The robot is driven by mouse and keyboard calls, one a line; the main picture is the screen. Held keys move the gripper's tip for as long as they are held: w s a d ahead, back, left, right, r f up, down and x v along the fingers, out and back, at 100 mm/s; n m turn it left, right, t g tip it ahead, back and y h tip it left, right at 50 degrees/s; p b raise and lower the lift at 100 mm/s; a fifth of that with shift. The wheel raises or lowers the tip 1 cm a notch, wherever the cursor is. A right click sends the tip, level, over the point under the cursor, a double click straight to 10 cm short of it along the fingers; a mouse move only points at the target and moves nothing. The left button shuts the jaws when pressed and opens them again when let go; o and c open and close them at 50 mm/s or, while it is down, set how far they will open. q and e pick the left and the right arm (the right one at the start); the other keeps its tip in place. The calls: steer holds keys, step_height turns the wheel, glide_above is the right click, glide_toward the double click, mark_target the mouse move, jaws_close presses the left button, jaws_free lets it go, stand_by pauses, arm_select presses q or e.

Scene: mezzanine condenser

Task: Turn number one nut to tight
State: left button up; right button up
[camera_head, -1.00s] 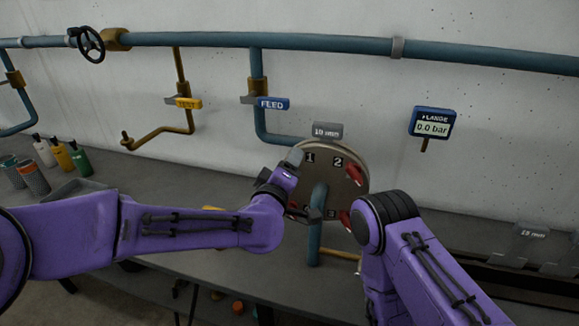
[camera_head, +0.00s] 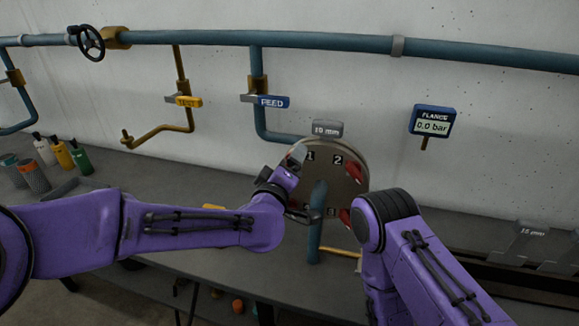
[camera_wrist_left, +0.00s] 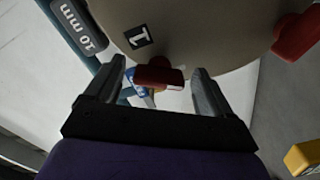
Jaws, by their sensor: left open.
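The round tan flange (camera_head: 325,172) stands at the middle, with numbers on its face and red nuts at its rim. In the left wrist view, the number 1 mark (camera_wrist_left: 138,37) is beside a red nut (camera_wrist_left: 159,75), the number one nut. My left gripper (camera_wrist_left: 157,88) is open, with one finger on each side of that nut; I cannot tell whether they touch it. In the head view my left gripper (camera_head: 294,158) covers that nut. Another red nut (camera_head: 354,172) shows near the number 2. My right arm is at the right; its gripper is hidden.
A 10 mm tag (camera_head: 327,128) sits on top of the flange. The gauge (camera_head: 432,121) at right reads 0.0 bar. The yellow TEST handle (camera_head: 189,101) and blue FEED handle (camera_head: 272,101) hang from pipes. Bottles (camera_head: 62,154) stand at the left of the bench.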

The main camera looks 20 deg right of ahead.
arm_select(q)
steer(key=b+v, duration=0.3)
steer(key=v, duration=0.7)
steer(key=shift+s+a, duration=0.2)
steer(key=shift+s, duration=0.05)
steer(key=w+a+f+n+g+y, duration=0.15)
steer(key=a+f+y, duration=0.35)
steer(key=a+f, duration=0.95)
steer(key=s+a+f+g+y, duration=0.2)
steer(key=s+a+f, duration=0.3)
steer(key=f, duration=0.4)
steer(key=s+a+f+g+y, duration=0.2)
steer(key=a+f, duration=0.5)
steer(key=f, duration=0.3)
steer(key=s+a+f+g+y, duration=0.1)
steer(key=s+a+f+g, duration=0.1)
steer(key=s+a+f, duration=0.2)
steer(key=s+a+f+g+y, duration=0.2)
steer(key=s+a+f, duration=0.2)
steer(key=s, duration=0.7)
steer(key=s+a+f+g+y, duration=0.1)
steer(key=s+a+f+g, duration=0.1)
steer(key=s+a+f, duration=0.2)
steer(key=s+a, duration=0.3)
steer(key=shift+s, duration=0.4)
